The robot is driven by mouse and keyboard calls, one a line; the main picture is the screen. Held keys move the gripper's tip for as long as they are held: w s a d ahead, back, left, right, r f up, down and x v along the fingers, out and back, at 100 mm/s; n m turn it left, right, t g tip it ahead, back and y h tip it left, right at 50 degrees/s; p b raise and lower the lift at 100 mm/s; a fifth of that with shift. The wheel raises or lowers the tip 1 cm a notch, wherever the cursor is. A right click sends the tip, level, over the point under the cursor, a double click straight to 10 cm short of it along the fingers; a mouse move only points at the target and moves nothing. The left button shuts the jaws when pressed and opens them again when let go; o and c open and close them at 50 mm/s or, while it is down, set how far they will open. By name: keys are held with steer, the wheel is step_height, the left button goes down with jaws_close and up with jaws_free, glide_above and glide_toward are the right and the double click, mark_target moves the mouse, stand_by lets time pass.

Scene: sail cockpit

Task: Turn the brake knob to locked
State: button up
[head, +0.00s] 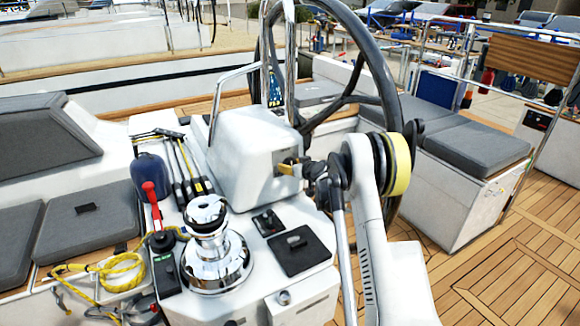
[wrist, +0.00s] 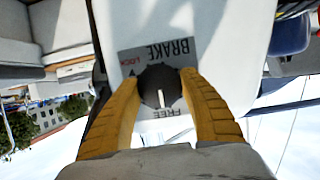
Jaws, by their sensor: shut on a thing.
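The brake knob (wrist: 161,88) is a dark round knob with a white pointer line, on a grey label plate (wrist: 135,61) printed BRAKE, LOCK and FREE. In the wrist view the plate is upside down, and the pointer line runs down toward the FREE print. My gripper (wrist: 160,84) has its two yellow fingers on either side of the knob, shut on it. In the head view my gripper (head: 288,169) reaches the right side of the white pedestal housing (head: 243,150); the knob is mostly hidden there by the fingers.
A large steering wheel (head: 388,85) stands close behind my arm. A chrome winch (head: 215,258), a red-handled lever (head: 150,195) and a coiled yellow rope (head: 120,268) are at the left. Grey cushioned seats (head: 480,148) lie to the right; the teak deck (head: 500,270) there is clear.

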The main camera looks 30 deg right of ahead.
stand_by(0.3)
steer(key=m+y+b, duration=0.1)
steer(key=m+y, duration=0.1)
steer(key=m, duration=0.2)
steer(key=shift+b, duration=0.3)
steer(key=m+t+y+b, duration=0.1)
steer(key=m+y+b, duration=0.1)
steer(key=m, duration=0.3)
steer(key=m+b, duration=0.1)
steer(key=m, duration=0.2)
steer(key=m+t+y+b, duration=0.1)
steer(key=m, duration=0.2)
steer(key=shift+t, duration=0.3)
steer(key=m+t+b, duration=0.1)
steer(key=m, duration=0.2)
steer(key=m+b, duration=0.1)
steer(key=m, duration=0.1)
steer(key=shift+m+t, duration=0.4)
steer(key=shift+w, duration=0.1)
steer(key=o, duration=1.2)
steer(key=shift+a, duration=0.1)
